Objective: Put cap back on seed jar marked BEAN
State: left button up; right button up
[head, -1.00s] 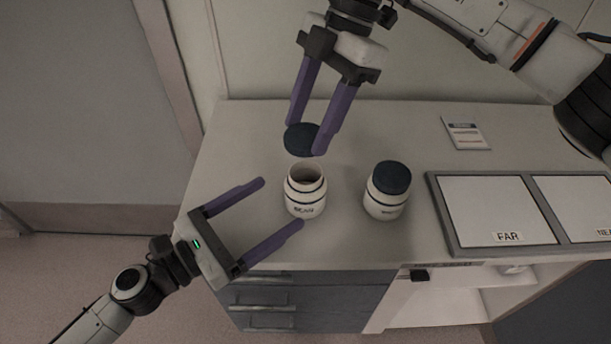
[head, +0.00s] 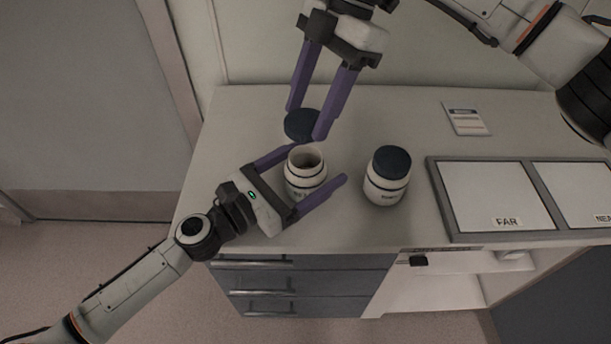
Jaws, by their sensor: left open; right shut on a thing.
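The open seed jar (head: 306,172) is white with dark bands and stands upright on the counter; its mouth shows, and its label is partly hidden by my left gripper. My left gripper (head: 318,162) is open, with one finger on each side of this jar. The dark blue cap (head: 300,125) is between the fingertips of my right gripper (head: 304,122), which is shut on it just behind the open jar in the picture. A second white jar (head: 386,185) with a dark cap on stands to the right; its label is too small to read.
A grey-framed tray (head: 446,215) with white panels marked FAR and, cut off, NEA lies on the right of the counter (head: 250,115). A small printed card (head: 466,119) lies behind it. Drawers (head: 295,282) are below the front edge.

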pick_arm(q)
jog(key=shift+x, duration=0.85)
jog(key=c, duration=1.6)
pick_arm(e)
send_near(305, 174)
jog(key=shift+w+a+f, duration=0.35)
jog(key=shift+a+f, duration=0.25)
jog(key=shift+f, duration=0.05)
jog(key=shift+w+a+f, duration=0.35)
jog(key=shift+a+f, duration=0.2)
jog(key=shift+f, duration=0.05)
jog(key=shift+f, duration=0.85)
jog(key=shift+f, duration=0.55)
